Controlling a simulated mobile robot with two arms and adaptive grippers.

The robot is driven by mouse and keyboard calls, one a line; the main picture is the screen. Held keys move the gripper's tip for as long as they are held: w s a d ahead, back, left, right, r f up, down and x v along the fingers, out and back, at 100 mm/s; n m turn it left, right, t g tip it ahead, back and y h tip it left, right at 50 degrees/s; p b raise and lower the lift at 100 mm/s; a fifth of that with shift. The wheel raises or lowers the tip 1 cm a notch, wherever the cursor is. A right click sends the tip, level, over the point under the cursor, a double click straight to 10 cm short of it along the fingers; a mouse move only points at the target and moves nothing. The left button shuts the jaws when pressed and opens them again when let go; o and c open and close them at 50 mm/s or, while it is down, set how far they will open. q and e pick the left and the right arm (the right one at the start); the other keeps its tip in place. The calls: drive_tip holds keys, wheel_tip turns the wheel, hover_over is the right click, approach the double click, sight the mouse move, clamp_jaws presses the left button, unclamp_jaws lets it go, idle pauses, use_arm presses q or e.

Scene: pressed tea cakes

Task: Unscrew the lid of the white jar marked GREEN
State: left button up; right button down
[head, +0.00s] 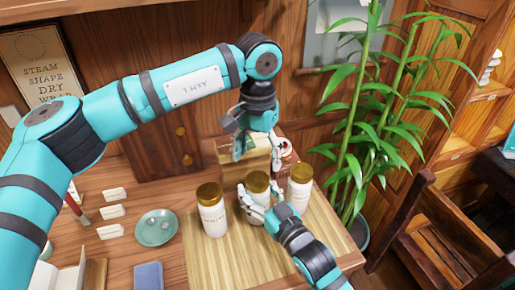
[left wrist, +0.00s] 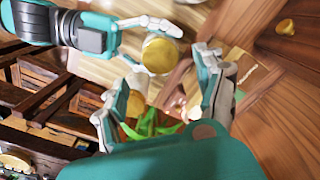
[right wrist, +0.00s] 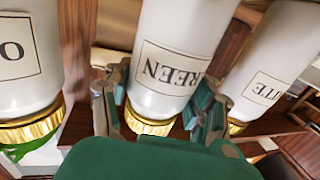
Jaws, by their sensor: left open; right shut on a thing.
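The white jar marked GREEN (right wrist: 175,60) fills the middle of the right wrist view, which shows it upside down. In the head view it is the middle one of three jars, with its gold lid (head: 258,181) on top. The lid also shows in the left wrist view (left wrist: 159,54). My right gripper (head: 259,196) is shut on the jar's body from the near side. My left gripper (head: 256,148) is open and empty, higher up and behind the jar. In the left wrist view the lid lies beyond the left fingertips, apart from them.
A white jar (head: 212,218) ending in "ITE" stands close on the left, another (head: 299,192) close on the right. All share a bamboo mat (head: 240,262). A green dish (head: 156,228) and small white cards lie left. A bamboo plant (head: 365,140) rises at right.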

sight(257, 178)
use_arm(q)
wheel_tip(257, 178, down, 7)
drive_tip(key=shift+r, duration=0.2)
